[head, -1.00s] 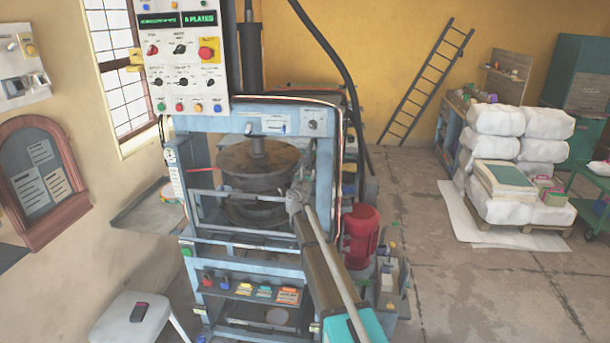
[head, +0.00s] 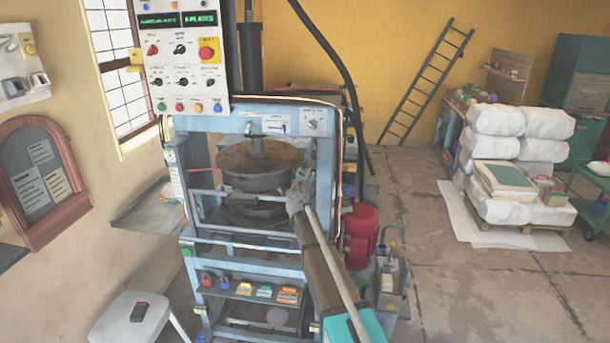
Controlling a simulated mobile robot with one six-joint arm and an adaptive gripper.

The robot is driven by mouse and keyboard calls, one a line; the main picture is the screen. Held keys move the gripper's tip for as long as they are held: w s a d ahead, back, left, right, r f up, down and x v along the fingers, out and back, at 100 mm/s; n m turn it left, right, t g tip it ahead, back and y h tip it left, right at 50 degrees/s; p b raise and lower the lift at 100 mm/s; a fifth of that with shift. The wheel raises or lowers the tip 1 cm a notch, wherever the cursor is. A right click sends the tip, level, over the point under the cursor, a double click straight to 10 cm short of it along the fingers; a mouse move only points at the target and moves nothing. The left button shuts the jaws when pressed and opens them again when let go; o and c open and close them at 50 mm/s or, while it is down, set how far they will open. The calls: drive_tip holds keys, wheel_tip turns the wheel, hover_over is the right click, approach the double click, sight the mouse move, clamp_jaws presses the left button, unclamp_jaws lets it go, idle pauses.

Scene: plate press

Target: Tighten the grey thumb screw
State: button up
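The blue-grey plate press (head: 243,127) stands in the middle of the head view, with a round dark upper plate (head: 255,160) on a shaft above a lower round plate. My arm reaches up from the bottom of the view. My gripper (head: 297,195) is at the front right of the press, near the right end of the horizontal bar and in front of the right upright. Its fingers are too small and too much seen from behind to tell whether they are open or shut. I cannot make out the grey thumb screw; the gripper may be hiding it.
A control panel (head: 181,55) hangs at the press's upper left. A red motor (head: 361,236) sits right of the press, close to my arm. A white stool (head: 132,318) stands at lower left. Wrapped white stacks (head: 500,148) lie on a pallet at right. The floor between is free.

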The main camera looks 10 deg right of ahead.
drive_tip(key=m, duration=0.4)
drive_tip(key=shift+m, duration=0.3)
drive_tip(key=m, duration=0.3)
drive_tip(key=shift+m, duration=0.3)
drive_tip(key=m, duration=1.2)
drive_tip(key=shift+m, duration=0.3)
drive_tip(key=m, duration=0.3)
drive_tip(key=shift+m, duration=0.4)
drive_tip(key=m, duration=0.3)
drive_tip(key=shift+m, duration=2.3)
